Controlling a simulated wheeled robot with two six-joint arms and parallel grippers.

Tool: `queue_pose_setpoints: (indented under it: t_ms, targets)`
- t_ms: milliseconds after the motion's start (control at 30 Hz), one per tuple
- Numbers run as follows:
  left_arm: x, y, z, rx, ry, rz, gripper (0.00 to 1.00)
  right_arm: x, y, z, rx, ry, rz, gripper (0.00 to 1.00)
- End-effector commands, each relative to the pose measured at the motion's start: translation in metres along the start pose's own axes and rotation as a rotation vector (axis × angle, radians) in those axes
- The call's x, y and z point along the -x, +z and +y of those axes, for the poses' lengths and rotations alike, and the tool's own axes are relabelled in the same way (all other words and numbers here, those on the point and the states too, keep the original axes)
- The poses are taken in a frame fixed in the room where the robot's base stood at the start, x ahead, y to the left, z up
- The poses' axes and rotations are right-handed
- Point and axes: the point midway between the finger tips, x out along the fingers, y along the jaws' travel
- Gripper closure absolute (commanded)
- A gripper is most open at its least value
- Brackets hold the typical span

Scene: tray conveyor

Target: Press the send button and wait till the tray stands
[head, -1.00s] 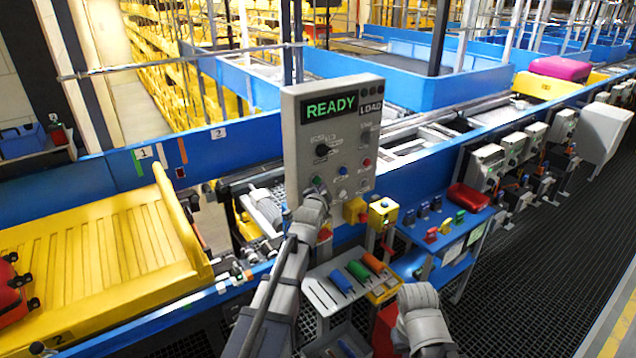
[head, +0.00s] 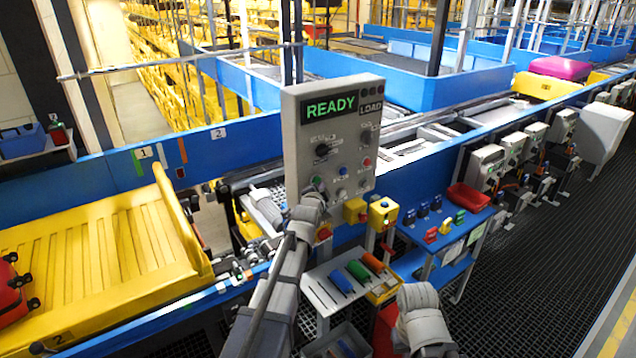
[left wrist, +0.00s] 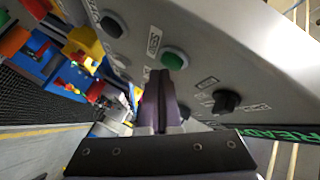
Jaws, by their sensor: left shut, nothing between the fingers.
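The grey control box (head: 300,140) shows READY in green on its screen (head: 331,108). The green send button (head: 317,180) is low on its face; it also shows in the left wrist view (left wrist: 173,60) beside a small label. My left gripper (head: 312,202) is shut and empty, just below the button in the head view. In the left wrist view its dark fingertips (left wrist: 160,76) point at the panel close to the button; I cannot tell whether they touch it. The yellow tray (head: 110,215) is on the conveyor at left, with a red case (head: 12,290) at its left edge.
A black knob (left wrist: 226,101) and other buttons sit close to the green one. A tool stand (head: 325,290) and a blue cart (head: 450,245) stand below. My right arm shows at the bottom.

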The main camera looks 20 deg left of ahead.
Motion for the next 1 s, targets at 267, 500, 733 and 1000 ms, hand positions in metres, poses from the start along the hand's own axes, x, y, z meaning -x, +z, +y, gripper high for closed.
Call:
queue_pose_setpoints:
  t_ms: [267, 500, 733, 1000]
  targets:
    - [-0.0002, 0.0001, -0.0001, 0.001, 0.0, 0.0, 1.0, 0.0, 0.0, 0.0, 0.0, 0.0, 0.0, 1.0]
    - [-0.0019, 0.0014, -0.0014, 0.001, 0.0, 0.0, 1.0, 0.0, 0.0, 0.0, 0.0, 0.0, 0.0, 1.0]
    - [-0.0038, 0.0029, -0.0028, 0.0, 0.0, 0.0, 1.0, 0.0, 0.0, 0.0, 0.0, 0.0, 0.0, 1.0]
    - [-0.0061, 0.0045, -0.0044, 0.001, 0.0, 0.0, 1.0, 0.0, 0.0, 0.0, 0.0, 0.0, 0.0, 1.0]
